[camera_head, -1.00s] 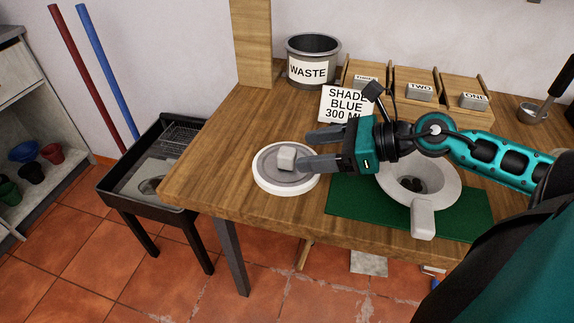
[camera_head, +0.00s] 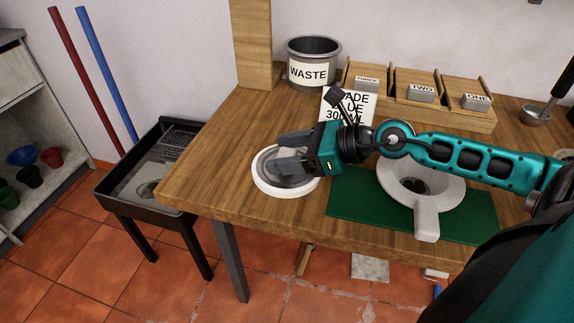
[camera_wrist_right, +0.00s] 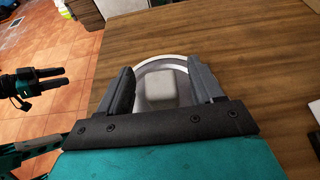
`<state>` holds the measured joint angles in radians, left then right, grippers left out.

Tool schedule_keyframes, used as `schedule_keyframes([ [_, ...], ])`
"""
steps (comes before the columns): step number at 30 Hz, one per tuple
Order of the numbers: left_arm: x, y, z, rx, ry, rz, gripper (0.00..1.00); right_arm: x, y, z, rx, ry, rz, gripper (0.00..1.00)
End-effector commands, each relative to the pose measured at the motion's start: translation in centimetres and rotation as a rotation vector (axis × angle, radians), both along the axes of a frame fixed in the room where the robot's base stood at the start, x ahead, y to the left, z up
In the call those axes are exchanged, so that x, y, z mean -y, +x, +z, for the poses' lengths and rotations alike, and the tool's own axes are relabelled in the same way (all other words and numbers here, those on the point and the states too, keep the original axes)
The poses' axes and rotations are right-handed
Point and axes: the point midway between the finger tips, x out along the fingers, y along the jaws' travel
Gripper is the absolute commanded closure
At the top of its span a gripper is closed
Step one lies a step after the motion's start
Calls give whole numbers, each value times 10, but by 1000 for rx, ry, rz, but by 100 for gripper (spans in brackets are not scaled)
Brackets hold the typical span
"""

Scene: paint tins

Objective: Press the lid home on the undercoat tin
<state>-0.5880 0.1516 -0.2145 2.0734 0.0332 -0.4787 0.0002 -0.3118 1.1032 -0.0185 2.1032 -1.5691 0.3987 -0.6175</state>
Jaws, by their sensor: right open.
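A round grey lid-like disc with a white rim (camera_head: 259,178) lies near the table's left end. A pale block-shaped knob (camera_wrist_right: 168,83) stands at its middle in the right wrist view. I cannot tell how much of a tin lies beneath it, and no undercoat label shows. My right gripper (camera_head: 283,148) is open over the disc. In the right wrist view its two fingers (camera_wrist_right: 161,66) stand either side of the knob, with gaps visible. In the head view the gripper hides the knob. My left gripper (camera_wrist_right: 42,78) seems to show at the left of the wrist view, its jaws unclear.
A pale round vessel with a handle (camera_head: 427,222) stands on a green mat (camera_head: 350,203) right of the disc. A WASTE bin (camera_head: 312,62), a shade card (camera_head: 362,103) and numbered wooden boxes (camera_head: 417,93) stand behind. The table's front edge is close to the disc.

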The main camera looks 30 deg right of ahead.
Motion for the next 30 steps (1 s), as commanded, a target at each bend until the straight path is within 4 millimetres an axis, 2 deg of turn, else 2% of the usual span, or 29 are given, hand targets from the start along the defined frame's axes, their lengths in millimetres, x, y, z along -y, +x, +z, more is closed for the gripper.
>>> schedule_keyframes([
  [7,0,-1,-2,-3,-1,0,45,0,0,0,0,0,0,34],
  [24,0,-3,-4,-10,0,0,45,0,0,0,-1,1,0,89],
  [30,0,-3,-4,-10,0,0,45,0,0,0,0,0,0,90],
])
